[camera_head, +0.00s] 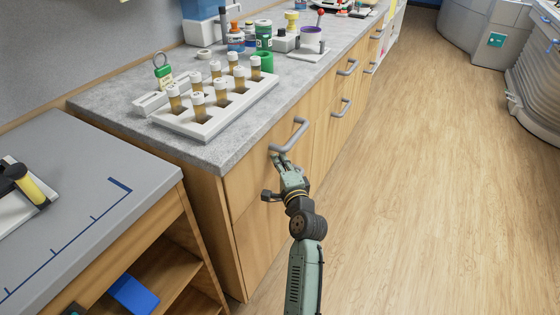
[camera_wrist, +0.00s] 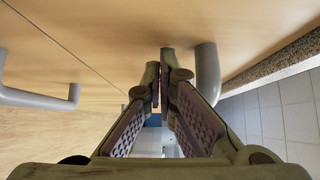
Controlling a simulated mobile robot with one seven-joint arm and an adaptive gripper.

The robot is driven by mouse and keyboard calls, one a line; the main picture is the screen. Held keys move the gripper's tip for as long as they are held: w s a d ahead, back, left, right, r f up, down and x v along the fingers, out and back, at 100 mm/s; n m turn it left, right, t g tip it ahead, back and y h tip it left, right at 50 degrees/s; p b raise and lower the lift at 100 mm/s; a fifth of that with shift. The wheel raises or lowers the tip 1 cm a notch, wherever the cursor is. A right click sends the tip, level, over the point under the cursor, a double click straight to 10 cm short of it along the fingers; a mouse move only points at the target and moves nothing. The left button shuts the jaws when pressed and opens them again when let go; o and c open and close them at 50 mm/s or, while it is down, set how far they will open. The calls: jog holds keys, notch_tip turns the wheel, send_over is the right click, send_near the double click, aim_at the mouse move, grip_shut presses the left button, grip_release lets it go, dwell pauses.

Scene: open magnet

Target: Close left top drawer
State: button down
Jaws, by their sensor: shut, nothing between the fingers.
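The left top drawer (camera_head: 246,172) is a light wood front just under the grey countertop, with a curved grey bar handle (camera_head: 291,137). Its front looks about flush with the cabinet; I see no clear gap around it. My gripper (camera_head: 279,158) is at the drawer front, just below the handle. In the wrist view the fingertips (camera_wrist: 161,52) are together and empty, close to the wood front (camera_wrist: 115,30), and the handle (camera_wrist: 208,72) stands right beside them. I cannot tell whether the fingertips touch the front or the handle.
Other drawer handles (camera_head: 341,107) line the cabinet further back. A white rack (camera_head: 205,130) of capped vials and several bottles (camera_head: 236,38) stand on the countertop (camera_head: 235,138). A lower grey-topped bench (camera_head: 85,200) is at the left. The wood floor (camera_head: 425,190) to the right is clear.

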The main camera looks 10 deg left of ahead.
jog(key=shift+a, duration=0.45)
dwell(0.4)
